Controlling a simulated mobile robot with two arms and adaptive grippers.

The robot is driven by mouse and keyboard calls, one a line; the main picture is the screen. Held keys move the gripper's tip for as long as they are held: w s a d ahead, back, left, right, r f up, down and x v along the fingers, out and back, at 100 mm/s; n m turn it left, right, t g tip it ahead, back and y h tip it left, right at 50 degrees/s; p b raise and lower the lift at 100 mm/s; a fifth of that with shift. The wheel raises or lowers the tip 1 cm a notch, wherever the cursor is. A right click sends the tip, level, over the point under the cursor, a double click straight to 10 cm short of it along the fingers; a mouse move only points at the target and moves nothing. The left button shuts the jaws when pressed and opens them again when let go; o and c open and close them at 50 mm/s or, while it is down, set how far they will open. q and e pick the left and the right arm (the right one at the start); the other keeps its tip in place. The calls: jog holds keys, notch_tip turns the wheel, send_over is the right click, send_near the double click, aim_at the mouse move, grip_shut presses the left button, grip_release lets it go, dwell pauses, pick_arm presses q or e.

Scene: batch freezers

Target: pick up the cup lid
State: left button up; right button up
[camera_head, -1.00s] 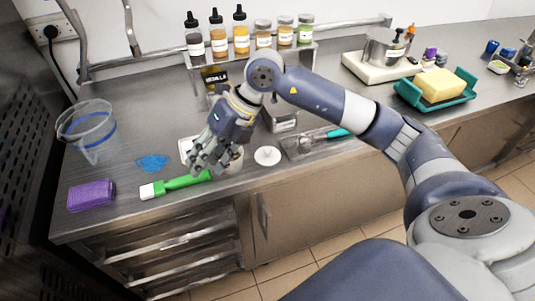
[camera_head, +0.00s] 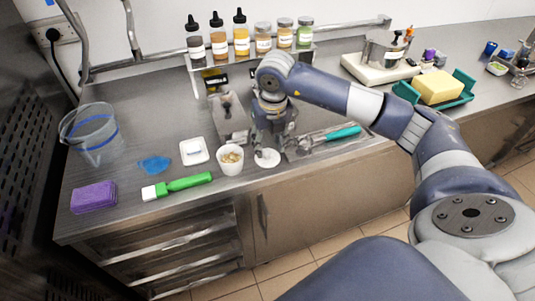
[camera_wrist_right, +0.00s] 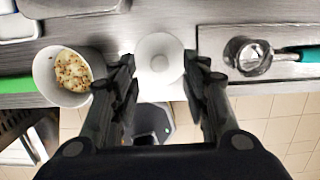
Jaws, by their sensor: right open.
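The cup lid (camera_head: 267,158) is a white round disc lying near the counter's front edge, just right of the cup. In the right wrist view the lid (camera_wrist_right: 159,60) shows between the two fingers, with a small round centre. My right gripper (camera_head: 271,145) is open and points down over the lid, its fingers on either side of it in the picture. I cannot tell whether they touch it. The white cup (camera_head: 231,161), filled with something light and crumbly, stands left of the lid and also shows in the right wrist view (camera_wrist_right: 68,75). My left gripper is out of view.
A scoop with a teal handle (camera_head: 343,132) lies on a tray right of the lid. A green-handled brush (camera_head: 188,183), a white dish (camera_head: 194,151) and a purple sponge (camera_head: 94,196) lie to the left. A bottle shelf stands behind.

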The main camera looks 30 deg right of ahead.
aim_at(268, 151)
jog(key=shift+w+d+f+p, duration=0.1)
jog(key=shift+w+f+p, duration=0.1)
jog(key=shift+f, duration=0.7)
jog(key=shift+w+f+p, duration=0.1)
jog(key=shift+f+p, duration=0.1)
jog(key=shift+f, duration=0.7)
jog(key=c, duration=0.8)
jog(key=shift+r, duration=0.15)
